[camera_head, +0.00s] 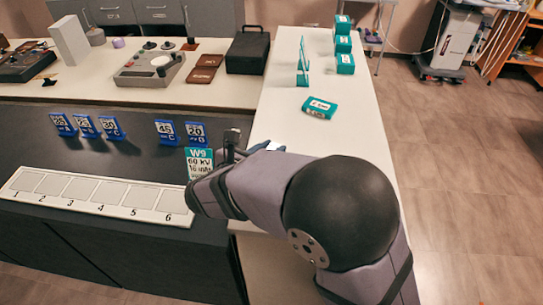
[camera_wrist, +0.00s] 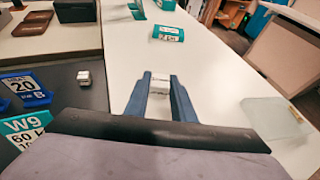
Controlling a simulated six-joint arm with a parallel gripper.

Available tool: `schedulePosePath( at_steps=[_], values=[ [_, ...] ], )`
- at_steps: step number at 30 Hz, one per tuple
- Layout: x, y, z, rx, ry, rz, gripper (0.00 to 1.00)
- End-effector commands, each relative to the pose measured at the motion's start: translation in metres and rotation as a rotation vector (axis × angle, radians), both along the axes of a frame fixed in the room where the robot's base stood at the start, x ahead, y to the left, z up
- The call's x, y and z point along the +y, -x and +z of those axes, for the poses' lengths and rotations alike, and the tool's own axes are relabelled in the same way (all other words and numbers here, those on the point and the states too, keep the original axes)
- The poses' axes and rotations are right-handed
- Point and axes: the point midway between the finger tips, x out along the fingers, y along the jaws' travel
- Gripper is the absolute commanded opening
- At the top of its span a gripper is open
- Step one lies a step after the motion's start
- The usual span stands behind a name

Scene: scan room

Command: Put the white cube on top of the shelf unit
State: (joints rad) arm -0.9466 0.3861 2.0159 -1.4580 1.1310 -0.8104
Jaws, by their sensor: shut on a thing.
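My gripper (camera_wrist: 160,92) is shut on a small white cube (camera_wrist: 160,83), held between its two dark blue fingers above the white counter. In the head view my gripper (camera_head: 263,147) is mostly hidden behind my arm, and a bit of white shows at its tips. A wooden shelf unit (camera_head: 526,58) stands at the far right of the head view, partly cut off by the frame edge. I cannot tell whether it is the shelf unit of the task.
The white counter (camera_head: 350,115) carries a teal box (camera_head: 319,107), several more teal boxes at the back and a teal stand (camera_head: 302,68). Blue number signs and a numbered white strip (camera_head: 95,193) are at left.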

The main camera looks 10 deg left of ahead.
Motion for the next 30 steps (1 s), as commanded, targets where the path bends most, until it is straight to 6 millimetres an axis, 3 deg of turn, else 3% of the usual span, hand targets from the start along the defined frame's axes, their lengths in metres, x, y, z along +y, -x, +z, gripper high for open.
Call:
schedulePosePath(
  at_steps=[6,20,21,23,30],
  values=[
    [0.000,0.000,-0.025,0.002,0.003,0.000,0.01],
    [0.000,0.000,-0.031,0.000,0.001,0.000,0.01],
    [0.000,0.000,-0.029,0.000,0.000,0.000,0.30],
    [0.000,0.000,-0.029,0.000,0.000,0.000,0.41],
    [0.000,0.000,-0.029,0.000,0.001,0.000,0.41]
  ],
)
